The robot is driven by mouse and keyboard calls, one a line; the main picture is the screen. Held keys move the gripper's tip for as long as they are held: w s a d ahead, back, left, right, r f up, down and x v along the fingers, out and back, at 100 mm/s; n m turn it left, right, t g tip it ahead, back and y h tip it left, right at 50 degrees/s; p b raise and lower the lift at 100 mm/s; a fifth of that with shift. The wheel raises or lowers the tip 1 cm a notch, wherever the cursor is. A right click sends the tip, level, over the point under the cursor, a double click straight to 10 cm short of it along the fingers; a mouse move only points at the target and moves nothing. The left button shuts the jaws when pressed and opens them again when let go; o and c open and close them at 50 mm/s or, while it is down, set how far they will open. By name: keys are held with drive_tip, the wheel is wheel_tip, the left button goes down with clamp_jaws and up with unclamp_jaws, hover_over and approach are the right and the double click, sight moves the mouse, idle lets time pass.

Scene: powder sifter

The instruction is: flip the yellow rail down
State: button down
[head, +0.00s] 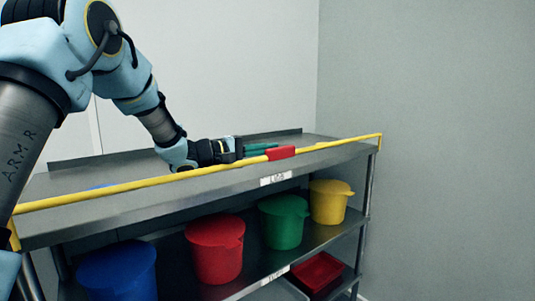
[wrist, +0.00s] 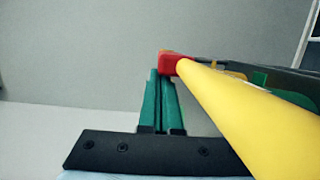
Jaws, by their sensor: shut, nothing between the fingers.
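The yellow rail (head: 108,190) runs along the front edge of the shelf's top, raised a little above it, with a red grip (head: 281,153) on it. My gripper (head: 272,148) has green fingers and is shut and empty. Its fingertips are beside the red grip, on the shelf side of the rail in the head view. In the wrist view my gripper (wrist: 157,72) points at the red grip's left side. I cannot tell whether they touch.
A red tray (head: 318,271) sits lower. Walls stand behind and to the right.

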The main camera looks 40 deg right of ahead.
sight(279, 155)
drive_tip(key=shift+s+f+b, duration=0.15)
drive_tip(key=shift+s+b, duration=0.1)
drive_tip(key=shift+b, duration=0.6)
drive_tip(key=m+b, duration=0.1)
drive_tip(key=b, duration=0.2)
drive_tip(key=s+m+b, duration=0.1)
drive_tip(key=b, duration=0.2)
drive_tip(key=shift+s+a+f, duration=0.1)
drive_tip(key=shift+s+f, duration=0.1)
drive_tip(key=shift+s, duration=0.1)
drive_tip(key=s+m+y+b, duration=0.1)
drive_tip(key=s+m+b, duration=0.1)
drive_tip(key=b, duration=0.8)
drive_tip(key=shift+s+f+m+t, duration=0.15)
drive_tip(key=shift+s+m+t, duration=0.15)
drive_tip(key=shift+m, duration=0.2)
drive_tip(key=s+f+m+t+y+b, duration=0.1)
drive_tip(key=s+f+m+t+b, duration=0.3)
drive_tip(key=b, duration=2.3)
wheel_tip(279, 155, down, 2)
drive_tip(key=s+m, duration=0.2)
drive_tip(key=m, duration=0.4)
drive_tip(key=shift+s+a+f+m, duration=0.25)
drive_tip(key=shift+m, duration=0.15)
